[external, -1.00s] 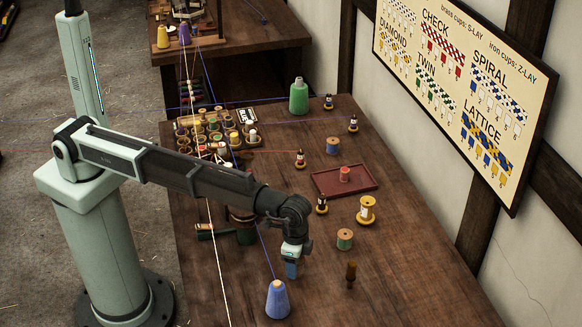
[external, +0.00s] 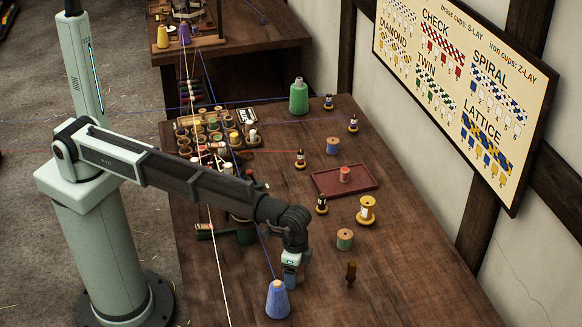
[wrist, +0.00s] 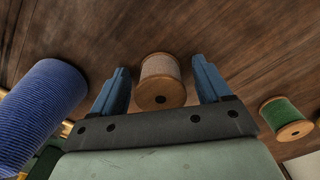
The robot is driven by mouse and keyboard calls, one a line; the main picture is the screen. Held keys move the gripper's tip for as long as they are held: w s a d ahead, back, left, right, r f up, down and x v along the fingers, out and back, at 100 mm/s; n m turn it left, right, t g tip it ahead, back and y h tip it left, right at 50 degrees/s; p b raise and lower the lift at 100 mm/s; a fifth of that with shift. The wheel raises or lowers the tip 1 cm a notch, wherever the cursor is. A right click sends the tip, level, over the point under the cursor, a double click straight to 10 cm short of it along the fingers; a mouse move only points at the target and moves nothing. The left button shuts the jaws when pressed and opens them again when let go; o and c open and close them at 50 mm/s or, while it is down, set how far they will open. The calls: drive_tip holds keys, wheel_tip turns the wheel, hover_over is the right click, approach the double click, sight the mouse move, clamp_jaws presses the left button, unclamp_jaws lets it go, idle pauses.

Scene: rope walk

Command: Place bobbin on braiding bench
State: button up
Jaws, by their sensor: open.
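My gripper (external: 291,283) is open and low over the front part of the wooden bench (external: 400,290). In the wrist view a bobbin with beige thread and a wooden flange (wrist: 160,82) is between the two blue fingers (wrist: 163,85), with gaps on both sides. This bobbin is hidden behind my gripper in the external view. A blue cone of thread (external: 277,299) stands close to the gripper; it also shows at the left of the wrist view (wrist: 40,115). The frames do not show which bench is the braiding bench.
A red tray (external: 365,186) holds a red spool. A rack of spools (external: 215,130) is farther back. Another bench (external: 255,40) stands behind. Taut cords run past my arm.

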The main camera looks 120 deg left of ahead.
wheel_tip(320, 180, up, 12)
drive_tip(key=shift+r, duration=0.2)
idle(0.6)
